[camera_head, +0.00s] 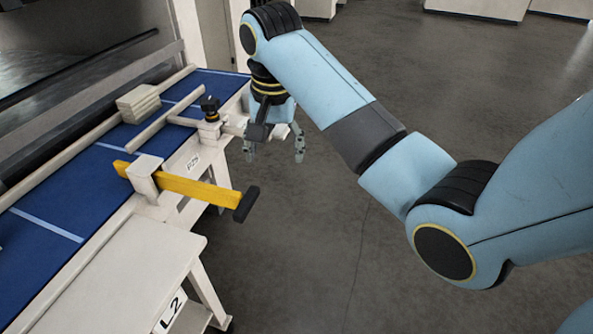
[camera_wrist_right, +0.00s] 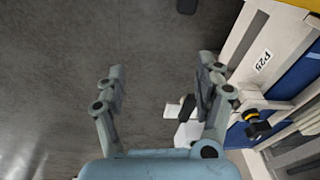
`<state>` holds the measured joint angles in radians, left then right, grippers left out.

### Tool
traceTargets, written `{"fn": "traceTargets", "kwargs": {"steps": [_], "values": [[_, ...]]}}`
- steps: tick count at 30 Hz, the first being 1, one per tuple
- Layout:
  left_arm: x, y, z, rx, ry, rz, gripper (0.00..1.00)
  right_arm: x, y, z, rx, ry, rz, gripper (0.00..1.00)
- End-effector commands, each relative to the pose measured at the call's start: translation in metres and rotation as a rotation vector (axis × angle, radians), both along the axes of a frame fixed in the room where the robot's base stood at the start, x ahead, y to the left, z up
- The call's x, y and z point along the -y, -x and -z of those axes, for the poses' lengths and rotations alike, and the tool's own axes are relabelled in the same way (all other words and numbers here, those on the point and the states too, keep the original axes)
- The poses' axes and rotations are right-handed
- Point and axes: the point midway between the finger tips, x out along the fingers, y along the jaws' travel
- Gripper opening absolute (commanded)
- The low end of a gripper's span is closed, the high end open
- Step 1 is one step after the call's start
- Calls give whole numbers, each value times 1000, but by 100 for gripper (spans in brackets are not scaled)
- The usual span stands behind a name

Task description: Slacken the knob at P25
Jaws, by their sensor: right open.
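The knob (camera_head: 209,104) is black and stands upright on a pale bracket at the edge of the blue belt table. The label P25 (camera_head: 193,162) is on the table's side below it. In the right wrist view the knob (camera_wrist_right: 257,126) shows at the right, outside the fingers, with a yellow ring near it, and the P25 label (camera_wrist_right: 264,60) is above it. My right gripper (camera_head: 275,150) is open and empty, pointing down beside the table edge, to the right of the knob. In the wrist view its fingers (camera_wrist_right: 160,80) are wide apart. My left gripper is out of view.
A yellow bar (camera_head: 195,189) with a black end sticks out from the table edge, nearer than the knob. Pale guide rails (camera_head: 163,120) and a ribbed block (camera_head: 138,104) are over the blue belt (camera_head: 75,190). Open grey floor (camera_head: 310,250) lies right of the table.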

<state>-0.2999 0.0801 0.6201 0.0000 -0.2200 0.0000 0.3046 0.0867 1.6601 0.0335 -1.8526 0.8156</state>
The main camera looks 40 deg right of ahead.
Motion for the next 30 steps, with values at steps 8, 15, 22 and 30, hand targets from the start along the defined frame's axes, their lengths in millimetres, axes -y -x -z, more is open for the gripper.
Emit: {"fn": "traceTargets", "kwargs": {"steps": [8, 15, 22, 30], "values": [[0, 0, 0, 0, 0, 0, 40, 1, 40, 18, 26, 31, -145, 70], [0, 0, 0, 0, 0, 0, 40, 1, 51, 22, 32, 40, -186, 70], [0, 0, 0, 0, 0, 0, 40, 0, 51, 22, 33, 40, -186, 70], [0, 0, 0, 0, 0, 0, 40, 0, 50, 22, 33, 40, -185, 70]]}}
